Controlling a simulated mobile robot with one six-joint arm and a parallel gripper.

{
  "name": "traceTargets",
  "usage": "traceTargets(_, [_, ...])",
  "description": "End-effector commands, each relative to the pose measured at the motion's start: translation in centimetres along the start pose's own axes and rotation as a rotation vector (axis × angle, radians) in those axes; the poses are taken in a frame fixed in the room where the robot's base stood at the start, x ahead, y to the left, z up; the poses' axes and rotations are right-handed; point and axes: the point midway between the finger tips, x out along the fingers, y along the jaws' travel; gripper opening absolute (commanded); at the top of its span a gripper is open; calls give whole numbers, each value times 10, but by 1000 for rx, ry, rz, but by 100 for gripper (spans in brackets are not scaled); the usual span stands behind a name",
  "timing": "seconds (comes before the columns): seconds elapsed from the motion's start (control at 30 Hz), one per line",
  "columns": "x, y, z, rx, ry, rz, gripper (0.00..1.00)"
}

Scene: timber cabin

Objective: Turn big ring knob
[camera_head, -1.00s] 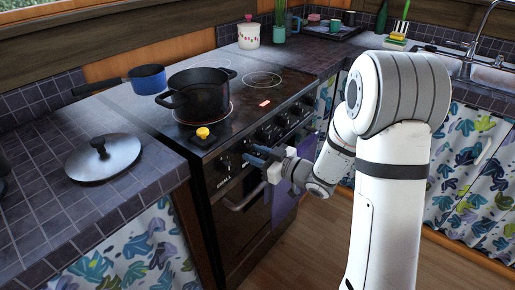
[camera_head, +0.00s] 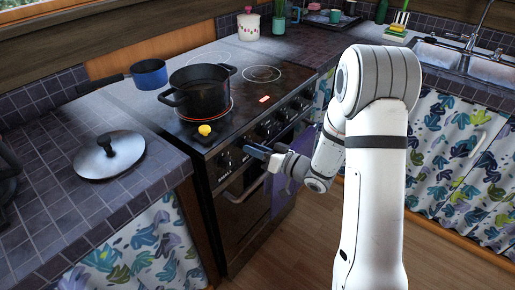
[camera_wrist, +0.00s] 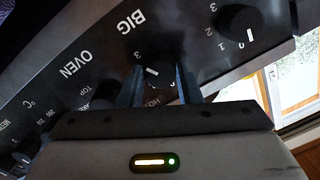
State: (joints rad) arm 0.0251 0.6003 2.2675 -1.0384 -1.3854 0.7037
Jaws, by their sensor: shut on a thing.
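The stove (camera_head: 235,195) has a row of dark knobs on its front panel. In the wrist view the big ring knob (camera_wrist: 156,76), beside the lettering BIG (camera_wrist: 130,22), is between my gripper's (camera_wrist: 160,82) fingers, and a white pointer mark shows on it. My gripper (camera_head: 262,152) is shut on that knob at the stove front in the head view; its fingers hide most of the knob there. A black pot (camera_head: 197,92) stands on the front left ring (camera_head: 228,112), whose edge glows red.
A yellow object (camera_head: 204,130) sits at the cooktop's front corner. Another knob (camera_wrist: 240,22) is close beside my gripper. The floor before the stove is clear.

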Motion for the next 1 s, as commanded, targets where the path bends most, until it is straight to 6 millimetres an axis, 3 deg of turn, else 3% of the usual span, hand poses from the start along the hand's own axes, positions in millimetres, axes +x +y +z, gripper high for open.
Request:
traceTargets(0.37, [0,-2,4,9,-8,-4,8])
traceTargets(0.4, [0,-2,4,9,-8,-4,34])
traceTargets(0.63, [0,-1,2,6,-4,-2,52])
traceTargets(0.87, [-1,0,1,5,-2,0,53])
traceTargets(1.0, [-11,1,1,6,-1,3,53])
